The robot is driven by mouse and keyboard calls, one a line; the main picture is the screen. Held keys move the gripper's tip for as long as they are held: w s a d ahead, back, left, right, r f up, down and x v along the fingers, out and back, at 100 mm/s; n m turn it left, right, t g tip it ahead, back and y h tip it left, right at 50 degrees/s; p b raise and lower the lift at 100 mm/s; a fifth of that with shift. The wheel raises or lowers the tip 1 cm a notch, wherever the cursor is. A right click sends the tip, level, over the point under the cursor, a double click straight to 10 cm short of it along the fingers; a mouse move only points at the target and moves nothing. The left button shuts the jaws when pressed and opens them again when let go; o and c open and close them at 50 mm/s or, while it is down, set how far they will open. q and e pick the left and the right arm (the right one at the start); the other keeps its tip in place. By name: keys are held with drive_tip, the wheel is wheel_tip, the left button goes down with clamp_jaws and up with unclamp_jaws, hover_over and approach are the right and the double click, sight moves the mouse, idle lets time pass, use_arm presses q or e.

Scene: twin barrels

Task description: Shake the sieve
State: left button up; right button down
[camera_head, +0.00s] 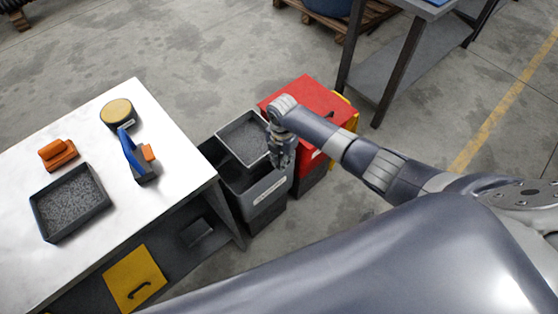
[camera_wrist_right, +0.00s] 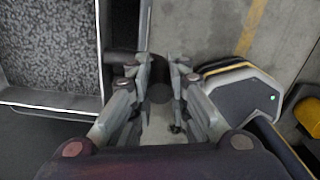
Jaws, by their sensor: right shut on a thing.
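The sieve (camera_head: 243,140), a square grey frame with a speckled grey inside, is over the grey bin (camera_head: 268,188) beside the table. It also shows at the left of the right wrist view (camera_wrist_right: 50,45). My right gripper (camera_head: 280,158) is at the sieve's right side, shut on it. In the right wrist view its two fingers (camera_wrist_right: 160,68) show with a gap between them, and the exact place of the grip is hard to make out. Whether the sieve touches the bin rim I cannot tell. My left gripper is not in view.
A white-topped table (camera_head: 100,262) at left holds a dark tray (camera_head: 68,202) with grey grainy matter, an orange tool (camera_head: 58,153), a round tan-topped container (camera_head: 118,113) and a blue tool (camera_head: 132,150). A red bin (camera_head: 298,95) stands close behind my right gripper. A workbench (camera_head: 400,65) stands beyond.

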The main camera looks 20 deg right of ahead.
drive_tip(key=c, duration=1.5)
unclamp_jaws()
drive_tip(key=shift+w+d+r, duration=0.1)
drive_tip(key=shift+w+d, duration=0.1)
drive_tip(key=shift+d, duration=0.15)
wheel_tip(320, 180, up, 12)
drive_tip(key=shift+f, duration=0.1)
